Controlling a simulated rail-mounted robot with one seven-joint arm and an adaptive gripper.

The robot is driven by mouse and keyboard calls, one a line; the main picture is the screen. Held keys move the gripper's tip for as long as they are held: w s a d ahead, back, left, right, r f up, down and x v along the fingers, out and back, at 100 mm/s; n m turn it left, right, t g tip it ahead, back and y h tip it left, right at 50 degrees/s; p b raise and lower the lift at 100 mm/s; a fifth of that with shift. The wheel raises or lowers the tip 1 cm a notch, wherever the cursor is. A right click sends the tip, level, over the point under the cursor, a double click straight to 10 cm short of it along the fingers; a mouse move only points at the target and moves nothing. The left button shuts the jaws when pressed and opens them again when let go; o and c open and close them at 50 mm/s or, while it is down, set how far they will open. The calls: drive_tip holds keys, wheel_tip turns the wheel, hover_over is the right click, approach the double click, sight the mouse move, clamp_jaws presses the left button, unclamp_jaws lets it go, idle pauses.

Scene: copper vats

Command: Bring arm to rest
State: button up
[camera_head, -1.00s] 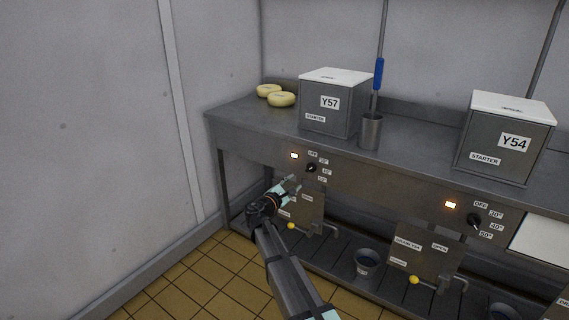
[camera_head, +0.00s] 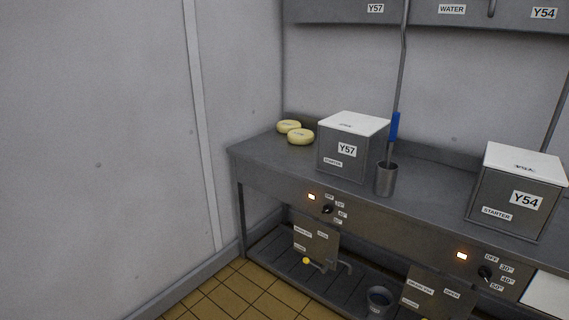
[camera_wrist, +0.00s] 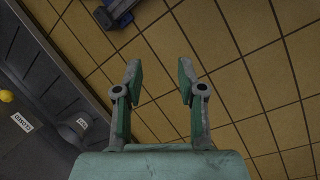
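My gripper (camera_wrist: 158,82) shows in the wrist view, pointing down toward the yellow tiled floor (camera_wrist: 235,75). Its two fingers are apart with only floor between them, so it is open and empty. My arm and gripper do not show in the head view.
A steel counter (camera_head: 430,175) runs along the wall, with a Y57 starter box (camera_head: 345,160), a Y54 starter box (camera_head: 510,205), a steel cup (camera_head: 387,181) and two cheeses on it. A bucket (camera_head: 379,299) stands on the lower shelf. Floor at lower left is clear.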

drive_tip(key=s+r+m+g+y+p, duration=0.1)
drive_tip(key=s+r+p, duration=0.1)
drive_tip(key=s, duration=0.6)
drive_tip(key=s+r+m+g+y+p, duration=0.1)
drive_tip(key=s+p, duration=0.3)
drive_tip(key=s, duration=0.5)
drive_tip(key=s+r+m+g+y+p, duration=0.1)
drive_tip(key=s+r+g+p, duration=0.2)
drive_tip(key=s, duration=0.5)
drive_tip(key=shift+s+r+m+p, duration=0.2)
drive_tip(key=shift+r+m+p, duration=0.15)
drive_tip(key=shift+p, duration=0.25)
drive_tip(key=shift+d, duration=0.1)
